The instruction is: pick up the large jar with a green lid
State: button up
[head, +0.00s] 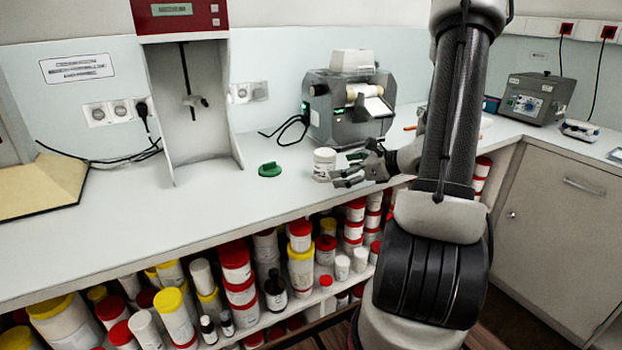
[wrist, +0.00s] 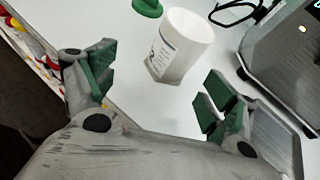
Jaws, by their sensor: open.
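A white jar (head: 324,164) with a printed label stands on the white counter in the head view. No lid shows on it. A green lid (head: 269,169) lies on the counter a little to its left, apart from it. My gripper (head: 346,170) is open just right of the jar. In the wrist view, the jar (wrist: 181,45) shows ahead of and between the open fingers of my gripper (wrist: 152,102), with nothing held. The green lid (wrist: 147,7) shows at the top edge, beyond the jar.
A grey machine (head: 348,105) with a cable stands behind the jar. A red-topped device (head: 180,15) stands at the back left. Shelves under the counter (head: 120,230) hold many jars with red, yellow and white lids.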

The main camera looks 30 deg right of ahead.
aim_at(333, 166)
jog(key=shift+w+d+r+m+t, duration=0.2)
jog(key=shift+w+r+m+t, duration=0.2)
jog(key=shift+w+m, duration=0.3)
jog(key=x, duration=0.2)
jog(key=shift+w+a+f, duration=0.15)
jog(key=shift+w, duration=0.1)
jog(key=x, duration=0.5)
jog(key=shift+w+d+f, duration=0.1)
jog(key=shift+w+d, duration=0.05)
jog(key=shift+d, duration=0.15)
jog(key=c, duration=0.8)
